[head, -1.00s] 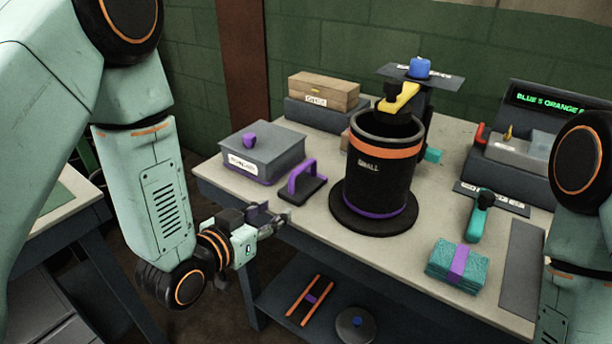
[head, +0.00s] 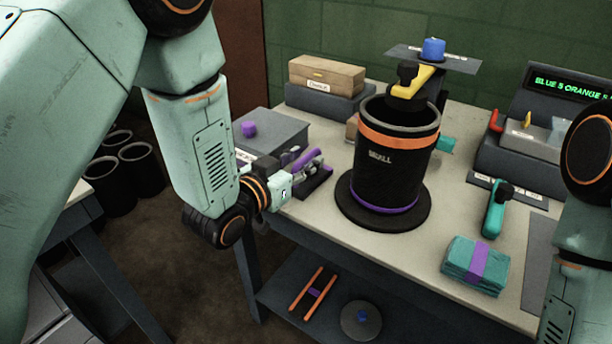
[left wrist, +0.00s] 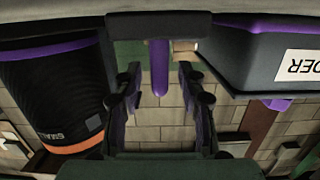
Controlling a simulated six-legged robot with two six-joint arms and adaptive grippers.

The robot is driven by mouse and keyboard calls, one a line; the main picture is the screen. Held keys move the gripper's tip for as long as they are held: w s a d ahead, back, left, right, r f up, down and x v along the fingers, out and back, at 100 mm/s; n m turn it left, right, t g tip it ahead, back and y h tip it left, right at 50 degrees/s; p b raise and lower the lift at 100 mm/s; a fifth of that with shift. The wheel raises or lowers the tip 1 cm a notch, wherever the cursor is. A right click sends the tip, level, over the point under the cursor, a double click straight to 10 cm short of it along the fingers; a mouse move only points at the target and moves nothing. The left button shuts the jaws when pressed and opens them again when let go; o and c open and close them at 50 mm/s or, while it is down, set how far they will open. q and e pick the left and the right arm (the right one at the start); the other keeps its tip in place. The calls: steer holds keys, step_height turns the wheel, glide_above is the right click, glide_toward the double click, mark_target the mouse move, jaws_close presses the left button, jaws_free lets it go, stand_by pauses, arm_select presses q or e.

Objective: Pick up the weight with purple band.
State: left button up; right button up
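A dark block with an upright purple handle (head: 300,159) lies near the table's left front edge; I take it as the weight. Its dark base (head: 316,189) is partly hidden by my left gripper (head: 311,168). In the left wrist view the purple handle (left wrist: 159,66) shows in the gap between the open fingers of my left gripper (left wrist: 160,88). There is space on both sides of the handle, and contact is not visible. My right gripper is out of view; only part of the right arm shows at the right edge.
A large black sleeve (head: 386,172) with orange and purple bands stands right of the handle. A grey lidded box (head: 278,132) is close on the left. A teal bundle with a purple strap (head: 462,270) lies front right. Bare tabletop (head: 330,245) lies in front.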

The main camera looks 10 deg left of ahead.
arm_select(q)
steer(key=shift+x, duration=1)
steer(key=shift+s, duration=0.25)
steer(key=c, duration=0.4)
steer(key=shift+w+d, duration=0.1)
steer(key=shift+w, duration=0.05)
steer(key=c, duration=0.4)
jaws_close()
steer(key=shift+r, duration=0.1)
